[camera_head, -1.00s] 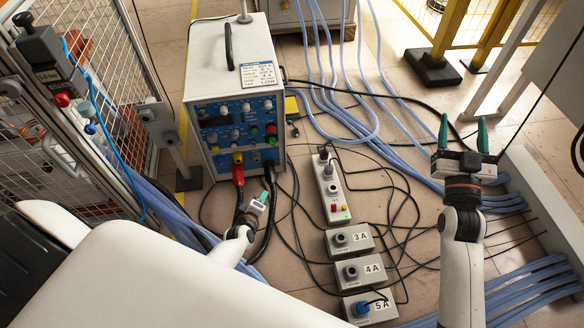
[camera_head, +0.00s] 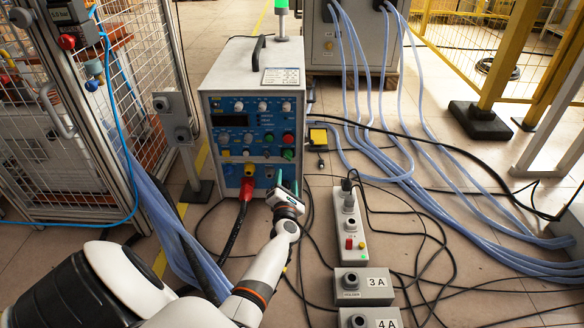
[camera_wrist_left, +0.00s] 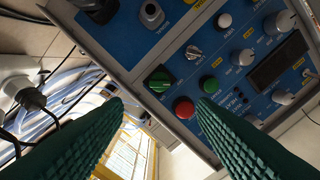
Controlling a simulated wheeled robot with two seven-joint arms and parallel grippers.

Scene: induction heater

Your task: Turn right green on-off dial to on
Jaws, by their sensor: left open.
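The heater unit (camera_head: 252,115) is a white box with a blue front panel of knobs and buttons. The green dial (camera_head: 287,154) sits low near the panel's right edge, under a red button. In the left wrist view the green dial (camera_wrist_left: 159,79) shows close up, beside the red button (camera_wrist_left: 184,108) and a round green button (camera_wrist_left: 209,84). My left gripper (camera_head: 287,182) is open and empty, just below and in front of the dial. In the wrist view its green fingers (camera_wrist_left: 160,102) are spread, with the dial above the gap, apart from it. My right gripper is out of view.
A red plug (camera_head: 246,188) with a thick cable hangs from the panel's lower front. A socket strip (camera_head: 349,225) and grey boxes (camera_head: 362,287) stand on the floor at the right, among loose cables. A wire cage (camera_head: 140,85) stands at the left.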

